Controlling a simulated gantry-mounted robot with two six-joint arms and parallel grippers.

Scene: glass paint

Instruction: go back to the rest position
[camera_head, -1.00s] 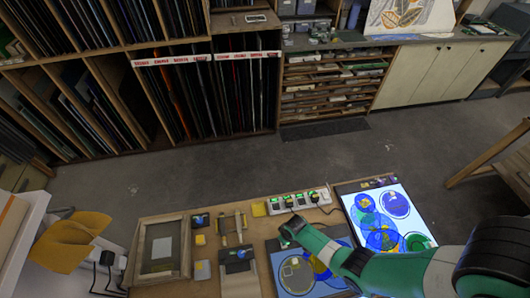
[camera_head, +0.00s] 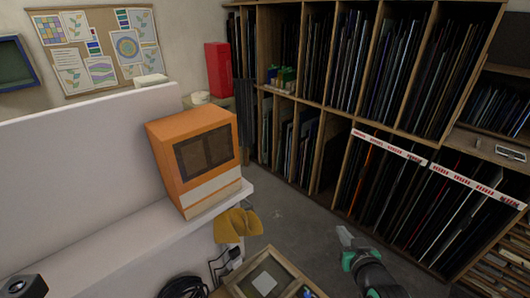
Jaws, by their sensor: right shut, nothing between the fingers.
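My right gripper (camera_head: 344,238) shows at the bottom, right of centre, grey at the tip with green and black parts behind it. Its fingers are shut with nothing between them. It appears in front of the dark floor, to the right of the wooden frame (camera_head: 287,272) at the bottom edge. My left gripper is not in view. Most of the worktable is outside the picture.
An orange box-like appliance (camera_head: 205,157) with a dark window stands on a white counter (camera_head: 95,252). A yellow cloth (camera_head: 237,224) hangs by the counter's end, with black cables below. Tall wooden racks (camera_head: 335,108) of sheets fill the back right.

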